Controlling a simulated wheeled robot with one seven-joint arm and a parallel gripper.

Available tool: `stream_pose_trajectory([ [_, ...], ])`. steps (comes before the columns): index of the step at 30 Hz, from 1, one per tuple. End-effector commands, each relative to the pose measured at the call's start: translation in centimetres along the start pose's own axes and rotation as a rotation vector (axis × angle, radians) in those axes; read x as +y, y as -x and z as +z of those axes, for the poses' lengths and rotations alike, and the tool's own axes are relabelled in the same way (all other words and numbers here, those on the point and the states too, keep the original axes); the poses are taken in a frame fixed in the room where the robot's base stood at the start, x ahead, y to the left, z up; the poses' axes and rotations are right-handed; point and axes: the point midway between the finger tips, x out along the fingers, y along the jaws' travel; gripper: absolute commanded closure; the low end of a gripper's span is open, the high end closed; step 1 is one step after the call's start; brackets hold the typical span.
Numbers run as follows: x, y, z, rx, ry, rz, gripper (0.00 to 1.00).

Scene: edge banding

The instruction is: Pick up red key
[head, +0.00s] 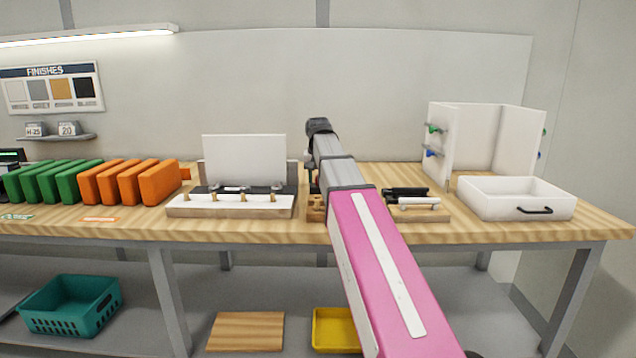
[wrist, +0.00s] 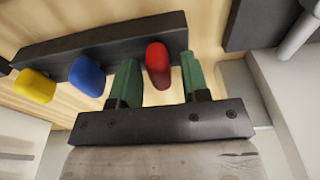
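The red key (wrist: 158,72) has a rounded head and stands at the right end of a dark rack (wrist: 60,52) in the wrist view. My gripper (wrist: 158,59) is open, with its two green fingers on either side of the red key. The key is closer to the left finger, and a gap shows between it and the right finger. I cannot tell whether the left finger touches it. In the head view my own arm hides the red key and most of the gripper.
A blue key (wrist: 87,76) and a yellow key (wrist: 34,87) stand left of the left finger. A dark block (wrist: 262,22) lies right of the rack. On the bench, a fixture with a white panel (head: 244,160) is left of my arm, and a white drawer (head: 515,205) is right.

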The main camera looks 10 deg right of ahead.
Motion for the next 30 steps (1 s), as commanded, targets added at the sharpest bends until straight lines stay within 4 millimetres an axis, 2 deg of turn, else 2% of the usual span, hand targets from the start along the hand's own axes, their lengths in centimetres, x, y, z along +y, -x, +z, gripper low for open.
stream_pose_trajectory([
  [1, 0.0, 0.0, 0.0, 0.000, 0.000, 0.000, 0.75],
  [3, 0.0, 0.0, 0.0, 0.000, 0.000, 0.000, 0.98],
  [4, 0.0, 0.0, 0.0, 0.000, 0.000, 0.000, 1.00],
  [17, 0.0, 0.5, -0.1, 0.000, 0.000, 0.000, 1.00],
  [23, 0.0, 2.2, -0.4, 0.001, 0.000, 0.000, 1.00],
  [27, -0.1, 4.4, -0.7, 0.002, 0.000, 0.000, 1.00],
  [30, -1.5, 5.6, 1.2, 0.001, 0.003, -0.001, 1.00],
])
